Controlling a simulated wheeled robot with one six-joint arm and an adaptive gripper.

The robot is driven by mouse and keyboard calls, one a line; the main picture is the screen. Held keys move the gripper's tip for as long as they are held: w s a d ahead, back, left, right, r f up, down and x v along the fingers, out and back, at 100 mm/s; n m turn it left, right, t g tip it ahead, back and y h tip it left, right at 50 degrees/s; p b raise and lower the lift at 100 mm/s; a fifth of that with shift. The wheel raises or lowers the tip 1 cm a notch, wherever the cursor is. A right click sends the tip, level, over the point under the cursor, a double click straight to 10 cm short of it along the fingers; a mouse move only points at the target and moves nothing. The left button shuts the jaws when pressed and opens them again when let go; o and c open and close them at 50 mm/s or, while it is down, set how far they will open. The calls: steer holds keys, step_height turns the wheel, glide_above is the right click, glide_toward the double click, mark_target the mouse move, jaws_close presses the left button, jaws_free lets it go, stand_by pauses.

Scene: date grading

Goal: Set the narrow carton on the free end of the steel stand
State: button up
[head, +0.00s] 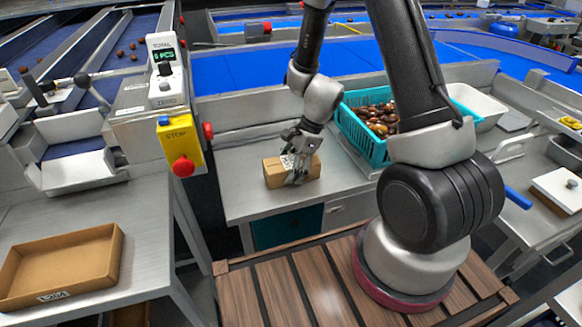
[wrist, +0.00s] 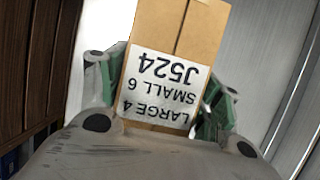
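The narrow carton (head: 272,177) is a brown cardboard box at the left end of the steel stand (head: 246,206), left of the teal crate. In the wrist view the carton (wrist: 203,35) fills the middle, with a tape seam and a white label reading LARGE 4, SMALL 6, J524. My gripper (head: 298,168) reaches down over the carton from above. In the wrist view its green-padded fingers (wrist: 165,95) lie against both sides of the carton, so it looks shut on it. Whether the carton's underside touches the stand cannot be told.
A teal crate (head: 366,150) of dates stands to the right on the stand, with a white tub (head: 482,108) behind it. A yellow stop box (head: 180,145) with a red button is at the left. A brown tray (head: 98,270) lies on the left table. Bare steel surrounds the carton's front.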

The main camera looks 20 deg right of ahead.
steer(key=shift+o, duration=1.2)
steer(key=shift+r, duration=0.1)
steer(key=v, duration=1.2)
steer(key=shift+r, duration=0.1)
steer(key=s+d+r+n+t+h, duration=0.2)
steer(key=s+d+r+n, duration=0.3)
steer(key=s+r+n, duration=0.4)
steer(key=s+d+r+n+t+h, duration=0.2)
steer(key=s+d+r+n, duration=0.3)
steer(key=s+r+n, duration=0.4)
steer(key=shift+v, duration=1.6)
steer(key=shift+d, duration=0.15)
